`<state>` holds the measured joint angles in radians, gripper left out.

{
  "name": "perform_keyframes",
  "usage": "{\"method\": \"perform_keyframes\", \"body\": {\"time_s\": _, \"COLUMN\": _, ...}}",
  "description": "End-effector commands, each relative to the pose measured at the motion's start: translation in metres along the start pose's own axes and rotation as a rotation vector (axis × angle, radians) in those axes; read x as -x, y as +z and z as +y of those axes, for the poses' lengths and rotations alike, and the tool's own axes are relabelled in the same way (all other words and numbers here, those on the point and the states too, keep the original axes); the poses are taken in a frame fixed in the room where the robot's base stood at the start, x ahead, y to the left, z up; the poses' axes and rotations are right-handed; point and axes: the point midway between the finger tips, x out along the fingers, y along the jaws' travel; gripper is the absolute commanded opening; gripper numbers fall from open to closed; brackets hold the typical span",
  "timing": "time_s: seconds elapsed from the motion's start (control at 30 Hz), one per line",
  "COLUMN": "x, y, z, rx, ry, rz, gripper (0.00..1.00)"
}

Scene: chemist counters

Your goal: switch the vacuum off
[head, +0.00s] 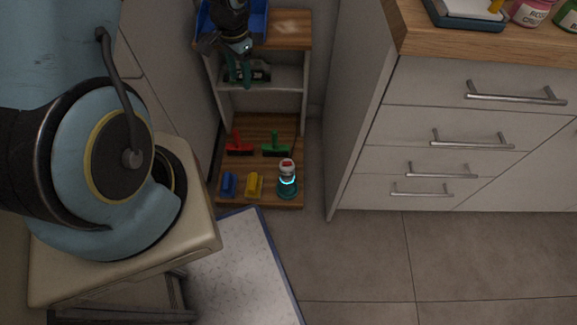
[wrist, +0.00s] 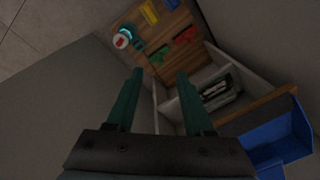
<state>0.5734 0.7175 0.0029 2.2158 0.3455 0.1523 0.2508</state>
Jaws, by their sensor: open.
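A small upright device with a white and red top, a glowing cyan ring and a teal base, apparently the vacuum (head: 287,178), stands at the front right corner of the low wooden board. Its ring is lit. It also shows at the upper left in the wrist view (wrist: 123,40). My gripper (head: 240,80) is open and empty, in front of the upper shelf, above and left of the device and well apart from it. Its two teal fingers point towards the shelf unit in the wrist view (wrist: 160,74). No switch can be made out.
Red (head: 238,147) and green (head: 276,147) brush-like tools and blue (head: 229,184) and yellow (head: 254,184) pieces share the board (head: 262,127). A blue bin (wrist: 279,138) sits on top of the shelf unit. White drawers (head: 440,120) stand right; the floor before them is clear.

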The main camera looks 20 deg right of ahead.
Motion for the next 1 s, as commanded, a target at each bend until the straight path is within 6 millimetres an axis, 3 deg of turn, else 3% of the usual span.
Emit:
{"method": "perform_keyframes", "body": {"time_s": 0.03, "x": -0.046, "y": -0.013, "z": 0.021, "rx": -0.102, "ry": 0.014, "rz": -0.009, "gripper": 0.53}}
{"method": "perform_keyframes", "body": {"time_s": 0.1, "x": -0.089, "y": -0.027, "z": 0.044, "rx": -0.233, "ry": 0.026, "rz": -0.009, "gripper": 0.53}}
{"method": "perform_keyframes", "body": {"time_s": 0.2, "x": -0.144, "y": -0.041, "z": 0.078, "rx": -0.403, "ry": 0.046, "rz": -0.006, "gripper": 0.53}}
{"method": "perform_keyframes", "body": {"time_s": 0.3, "x": -0.186, "y": -0.048, "z": 0.107, "rx": -0.535, "ry": 0.064, "rz": -0.002, "gripper": 0.53}}
{"method": "perform_keyframes", "body": {"time_s": 0.4, "x": -0.213, "y": -0.05, "z": 0.126, "rx": -0.622, "ry": 0.077, "rz": 0.001, "gripper": 0.53}}
{"method": "perform_keyframes", "body": {"time_s": 0.5, "x": -0.225, "y": -0.051, "z": 0.136, "rx": -0.667, "ry": 0.084, "rz": 0.003, "gripper": 0.53}}
{"method": "perform_keyframes", "body": {"time_s": 0.67, "x": -0.239, "y": -0.051, "z": 0.14, "rx": -0.679, "ry": 0.086, "rz": 0.003, "gripper": 0.53}}
{"method": "perform_keyframes", "body": {"time_s": 1.0, "x": -0.3, "y": -0.049, "z": 0.144, "rx": -0.675, "ry": 0.086, "rz": 0.003, "gripper": 0.53}}
